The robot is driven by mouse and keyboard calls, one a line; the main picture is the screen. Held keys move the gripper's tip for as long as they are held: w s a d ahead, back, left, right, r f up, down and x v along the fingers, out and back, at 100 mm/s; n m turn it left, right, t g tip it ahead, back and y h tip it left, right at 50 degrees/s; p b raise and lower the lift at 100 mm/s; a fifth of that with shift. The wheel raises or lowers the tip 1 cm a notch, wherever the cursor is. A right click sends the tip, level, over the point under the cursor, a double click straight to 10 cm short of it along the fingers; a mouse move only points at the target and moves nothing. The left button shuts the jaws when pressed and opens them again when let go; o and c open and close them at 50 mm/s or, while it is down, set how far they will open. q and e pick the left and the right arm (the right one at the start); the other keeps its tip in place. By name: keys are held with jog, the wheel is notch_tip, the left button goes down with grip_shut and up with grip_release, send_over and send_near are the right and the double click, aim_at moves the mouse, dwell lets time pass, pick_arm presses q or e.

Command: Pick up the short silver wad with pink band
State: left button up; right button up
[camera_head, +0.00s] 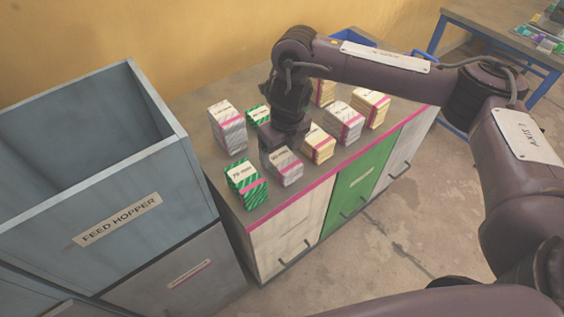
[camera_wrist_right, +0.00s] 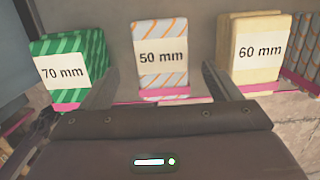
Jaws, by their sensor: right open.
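The short silver wad with orange stripes, a "50 mm" label and a pink band (camera_head: 286,168) stands on the cabinet top near its front edge. It also shows in the right wrist view (camera_wrist_right: 162,60), upright, with its pink band low down. My right gripper (camera_head: 283,148) is over it and hides part of its top in the head view. In the wrist view my right gripper (camera_wrist_right: 160,75) is open, with one finger on each side of the wad and gaps between. My left gripper is not in view.
A green "70 mm" wad (camera_head: 246,182) stands close on the left and a cream "60 mm" wad (camera_head: 318,144) on the right. A taller silver wad (camera_head: 228,126) and another silver wad (camera_head: 343,122) stand nearby. The feed hopper (camera_head: 150,205) rises at the left.

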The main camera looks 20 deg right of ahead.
aim_at(283, 158)
notch_tip(283, 158, down, 4)
jog(key=shift+w+b, duration=0.15)
jog(key=shift+b, duration=0.2)
jog(key=shift+f, duration=0.15)
jog(key=c, duration=1.1)
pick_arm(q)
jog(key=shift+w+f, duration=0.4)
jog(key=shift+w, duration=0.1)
